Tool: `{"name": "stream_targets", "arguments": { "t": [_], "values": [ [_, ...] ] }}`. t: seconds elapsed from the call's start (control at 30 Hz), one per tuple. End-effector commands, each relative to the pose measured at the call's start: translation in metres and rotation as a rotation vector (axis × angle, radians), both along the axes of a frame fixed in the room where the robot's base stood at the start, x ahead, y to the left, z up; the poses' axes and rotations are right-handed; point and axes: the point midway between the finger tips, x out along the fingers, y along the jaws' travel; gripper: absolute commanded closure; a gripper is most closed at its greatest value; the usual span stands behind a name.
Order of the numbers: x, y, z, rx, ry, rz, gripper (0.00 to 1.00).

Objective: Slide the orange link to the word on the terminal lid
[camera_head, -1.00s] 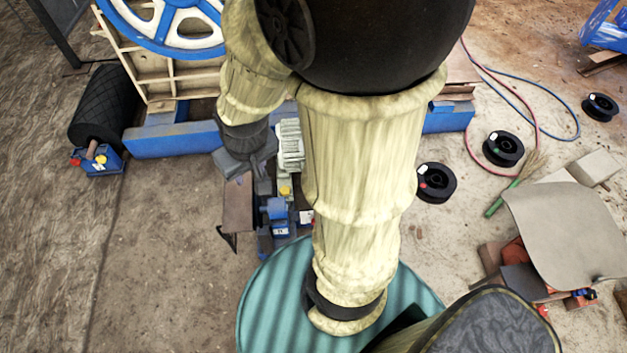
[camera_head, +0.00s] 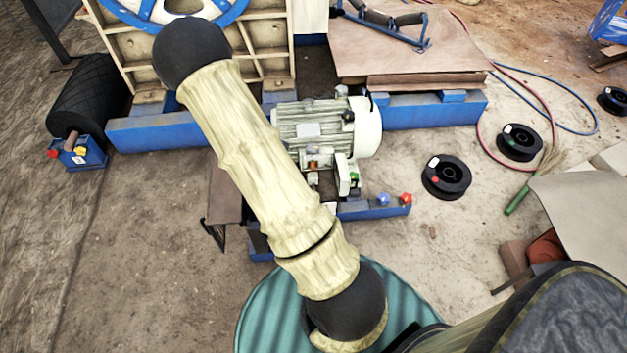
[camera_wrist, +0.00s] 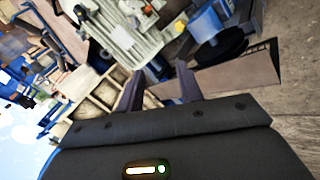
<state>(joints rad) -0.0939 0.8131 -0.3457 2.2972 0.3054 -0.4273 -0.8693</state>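A pale grey-green ribbed motor (camera_head: 325,122) stands in the middle of the head view, with a whitish plate (camera_head: 308,130) on its side. A small orange-red piece (camera_head: 312,165) shows below the motor, beside a white part (camera_head: 347,175); I cannot tell whether it is the orange link. No word on a lid is legible. The motor also shows at the top of the wrist view (camera_wrist: 130,40). My gripper (camera_wrist: 160,84) has its two dark fingers apart with nothing visible between them, pointing toward the motor side. In the head view my arm hides the gripper.
A blue frame beam (camera_head: 160,135) runs behind the motor. Red (camera_head: 405,198) and blue (camera_head: 383,199) knobs sit on a blue rail. A blue box (camera_head: 85,155) with knobs stands left. Black spools (camera_head: 446,177) lie right. A teal drum top (camera_head: 270,310) is in front.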

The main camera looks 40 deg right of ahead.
Motion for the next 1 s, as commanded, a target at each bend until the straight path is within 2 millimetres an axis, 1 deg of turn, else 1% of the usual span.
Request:
{"name": "stream_targets", "arguments": {
  "t": [0.03,0.07,0.1,0.3,0.5,0.7,0.83,1.0],
  "values": [
    [0.001,-0.012,-0.040,-0.061,0.016,0.030,0.64],
    [0.002,-0.020,-0.052,-0.099,0.021,0.049,0.64],
    [0.004,-0.029,-0.069,-0.150,0.031,0.075,0.64],
    [0.007,-0.076,-0.147,-0.423,0.095,0.221,0.64],
    [0.006,-0.116,-0.215,-0.715,0.187,0.390,0.64],
    [0.005,-0.145,-0.276,-1.022,0.297,0.580,0.64],
    [0.005,-0.156,-0.314,-1.228,0.374,0.714,0.64],
    [0.005,-0.161,-0.362,-1.501,0.472,0.894,0.64]
  ]
}}
